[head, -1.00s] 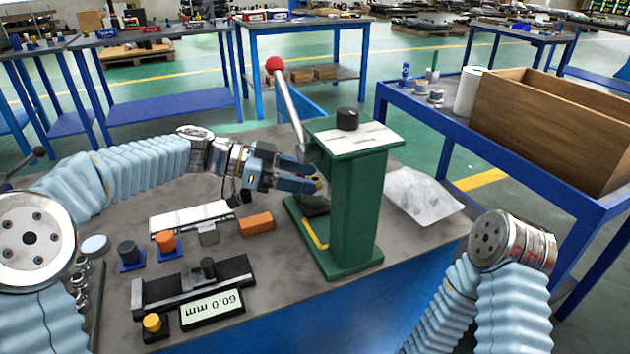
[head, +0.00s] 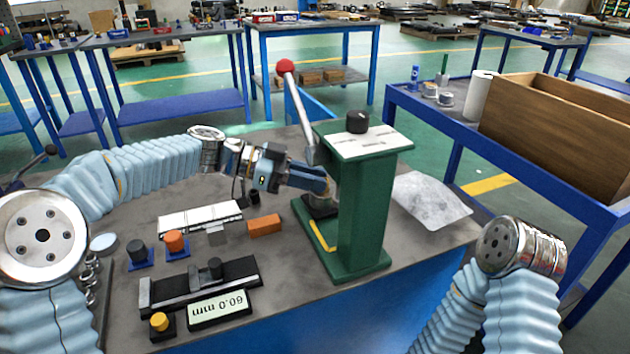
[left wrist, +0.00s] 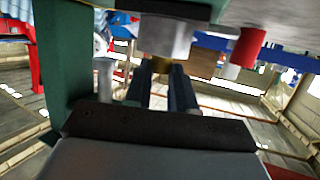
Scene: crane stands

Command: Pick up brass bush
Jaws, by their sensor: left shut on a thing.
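My left gripper (head: 328,186) is inside the opening of the green press (head: 363,205), level and pointing right at its column. It is shut on the brass bush, which the fingers mostly hide in the head view. In the left wrist view the brass bush (left wrist: 162,65) shows between the two fingers (left wrist: 163,90), against a silver metal part (left wrist: 166,38). I cannot tell whether bush and silver part are touching. A dark block (head: 318,209) sits on the press base below the fingers. My right gripper is out of view.
The press lever with a red ball (head: 285,66) rises behind my gripper.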

